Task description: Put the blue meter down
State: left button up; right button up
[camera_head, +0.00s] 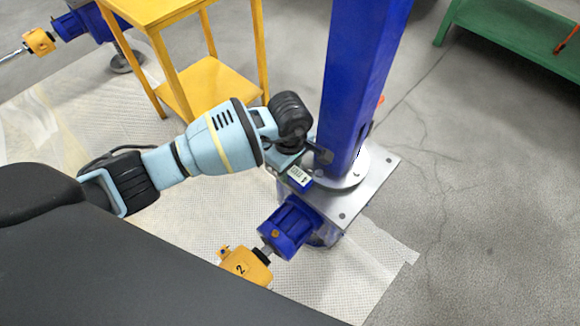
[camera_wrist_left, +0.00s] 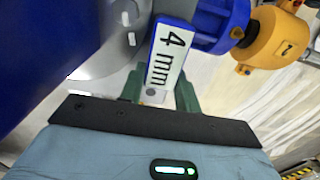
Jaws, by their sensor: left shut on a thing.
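The blue meter (camera_head: 301,180) has a white face and sits at the left edge of the metal base plate, beside the blue column. In the left wrist view the meter (camera_wrist_left: 168,60) shows its face reading "4 mm", tilted. My left gripper (camera_head: 295,168) is shut on the meter, with a green finger on each side of it in the wrist view. The metal plate (camera_head: 378,172) lies under the blue column (camera_head: 358,80). I cannot tell whether the meter touches the plate. My right gripper is not in view.
A blue motor (camera_head: 290,226) and a yellow unit marked 2 (camera_head: 247,267) stick out below the plate. A yellow table (camera_head: 215,85) stands behind my left arm. A green bench (camera_head: 510,38) is at the far right. The plate's right side is bare.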

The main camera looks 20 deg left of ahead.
pick_arm(q)
jog(key=shift+f, duration=0.15)
jog(key=o, duration=0.9)
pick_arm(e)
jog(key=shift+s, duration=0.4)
pick_arm(q)
jog(key=shift+r, duration=0.2)
notch_tip(320, 180, up, 12)
jog(key=p, duration=0.2)
jog(key=shift+p, duration=0.35)
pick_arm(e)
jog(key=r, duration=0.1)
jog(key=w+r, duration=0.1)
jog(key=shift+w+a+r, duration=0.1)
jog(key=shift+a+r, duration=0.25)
